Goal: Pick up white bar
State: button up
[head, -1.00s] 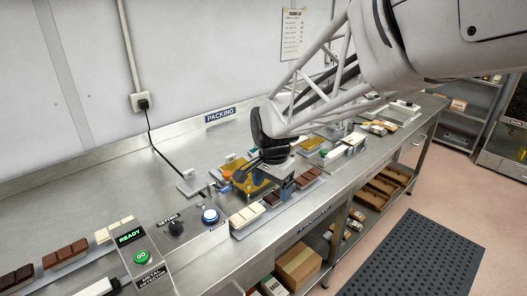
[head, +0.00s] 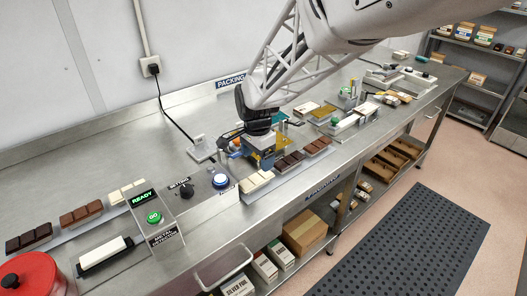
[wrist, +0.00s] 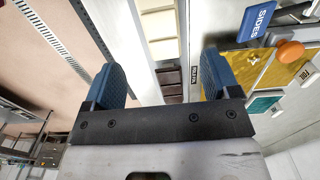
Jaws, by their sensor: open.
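A white bar (head: 257,182) of cream segments lies at the left end of a row of bars on a light tray by the table's front edge. In the wrist view the white bar (wrist: 160,35) shows ahead between the finger lines. My gripper (head: 262,157) is just behind and above this row; its blue fingers are apart and empty. In the wrist view my gripper (wrist: 163,72) is open, with brown segments (wrist: 171,82) of a bar seen between the fingers. Another white bar (head: 127,192) lies at the far left, beyond the metal detector panel.
Dark bars (head: 289,161) sit right of the white bar. In the wrist view a gold plate (wrist: 245,70) and an orange knob (wrist: 289,51) are close to the right finger.

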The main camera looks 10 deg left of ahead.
aim_at(257, 178)
jog(key=shift+f, duration=0.8)
jog(key=shift+f, duration=0.1)
jog(key=shift+a+f, duration=0.15)
jog(key=shift+f, duration=2.35)
jog(key=shift+c, duration=0.2)
jog(key=c, duration=1)
jog(key=shift+r, duration=0.1)
jog(key=shift+r, duration=4.9)
jog(key=shift+w, duration=0.1)
